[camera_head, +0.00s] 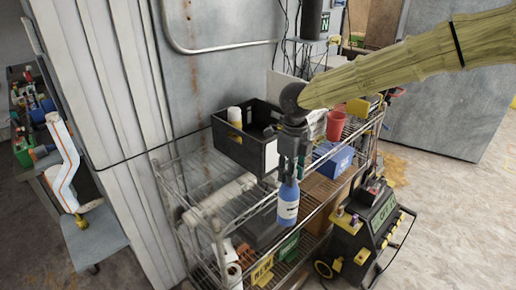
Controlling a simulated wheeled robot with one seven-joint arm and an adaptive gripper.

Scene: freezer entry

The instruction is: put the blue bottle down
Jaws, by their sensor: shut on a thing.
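A blue bottle (288,206) with a white label hangs upright from my gripper (287,179), near the middle of the view. My gripper is shut around the bottle's upper part and hides its top. The bottle is in front of the wire shelf rack (250,210). I cannot tell how far its base is from the nearest shelf.
A black crate (230,145) holding a white and yellow container stands on the rack's upper shelf. A red cup (336,124) and a blue box (334,160) are to the right. A black and yellow machine (368,235) stands on the floor at lower right.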

